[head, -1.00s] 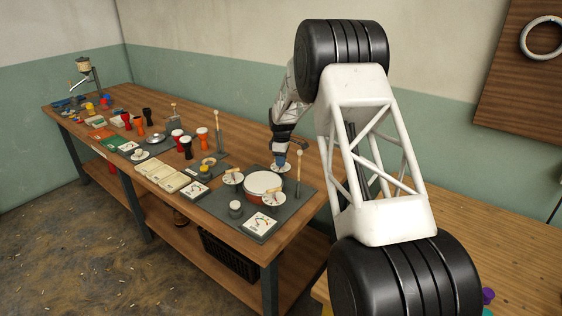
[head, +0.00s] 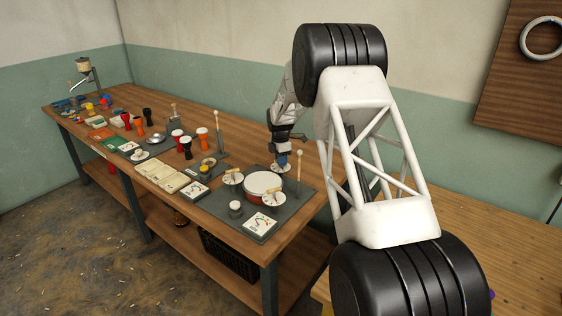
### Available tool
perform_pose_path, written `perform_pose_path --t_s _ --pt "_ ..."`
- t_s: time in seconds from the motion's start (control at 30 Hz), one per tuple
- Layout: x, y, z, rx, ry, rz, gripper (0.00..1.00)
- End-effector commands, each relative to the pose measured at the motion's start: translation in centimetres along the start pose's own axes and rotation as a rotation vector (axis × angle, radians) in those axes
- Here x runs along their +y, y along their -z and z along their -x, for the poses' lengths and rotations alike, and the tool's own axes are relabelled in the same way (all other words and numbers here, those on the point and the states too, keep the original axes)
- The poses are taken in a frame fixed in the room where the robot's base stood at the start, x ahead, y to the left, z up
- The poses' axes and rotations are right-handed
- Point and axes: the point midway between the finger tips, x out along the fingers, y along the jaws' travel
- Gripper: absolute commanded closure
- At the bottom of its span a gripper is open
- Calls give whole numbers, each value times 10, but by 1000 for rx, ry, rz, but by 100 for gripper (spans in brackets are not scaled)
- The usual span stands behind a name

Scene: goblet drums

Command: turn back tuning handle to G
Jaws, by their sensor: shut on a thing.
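A red drum with a white head (head: 263,184) sits on a dark grey board (head: 283,213) near the right end of the long bench. Three white dials stand around it. The left dial (head: 230,181) and the front dial (head: 271,200) carry wooden handles. My gripper (head: 283,160) points down at the back dial (head: 285,171) and is shut on its tuning handle, which is mostly hidden by the fingers. A white gauge card (head: 259,224) lies at the board's front corner. Its needle and letters are too small to read.
An upright mallet (head: 299,165) stands close right of my gripper. A small dark cup (head: 235,209) stands at the board's front left. Cream trays (head: 173,182) and several goblet drums (head: 186,146) fill the bench farther left. Bare wood lies behind the board.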

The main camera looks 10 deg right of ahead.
Motion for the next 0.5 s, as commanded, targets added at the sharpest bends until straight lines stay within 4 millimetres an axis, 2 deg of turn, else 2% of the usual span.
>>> perform_pose_path --t_s 0.3,0.33,0.47,0.5 --pt "1 0 2 -1 -3 1 100" --pt "1 0 2 -1 -3 1 81" --pt "1 0 1 -1 -3 0 61" --pt "1 0 1 -1 -2 0 60"
